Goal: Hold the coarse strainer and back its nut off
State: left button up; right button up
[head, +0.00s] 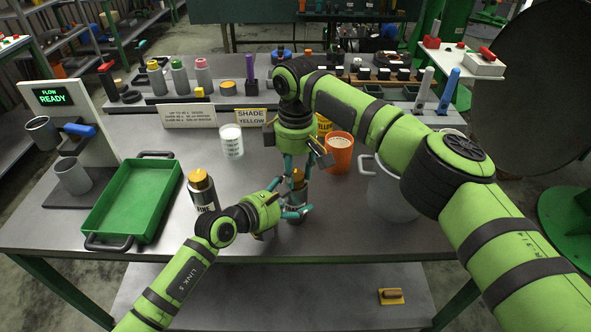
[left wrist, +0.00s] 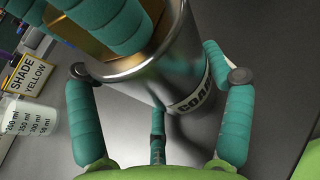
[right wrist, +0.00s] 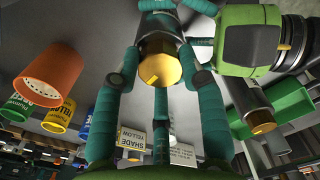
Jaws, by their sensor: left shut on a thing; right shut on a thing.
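The coarse strainer (head: 297,212) stands upright near the front middle of the table, a metal cylinder partly hidden by my fingers. In the left wrist view its shiny body (left wrist: 172,62) and part of its label show. Its brass nut (head: 298,175) is on top; it also shows in the right wrist view (right wrist: 160,70). My left gripper (head: 291,211) comes in low from the left and is shut around the strainer body. My right gripper (head: 297,184) points straight down from above, its teal fingers shut around the nut. Whether the nut has turned cannot be told.
The fine strainer (head: 203,193) stands left of my left gripper. A green tray (head: 130,205) lies farther left. A beaker (head: 231,142), an orange cup (head: 339,153) and a grey pot (head: 390,195) stand around, the pot beside my right arm. The front table strip is clear.

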jog(key=shift+s+d+f+m, duration=0.1)
jog(key=shift+d+f+m, duration=0.1)
jog(key=shift+m, duration=0.4)
jog(key=o, duration=1.2)
jog(key=shift+r, duration=0.1)
jog(key=shift+c, duration=0.2)
jog(key=shift+a, duration=0.15)
jog(key=shift+r, duration=0.1)
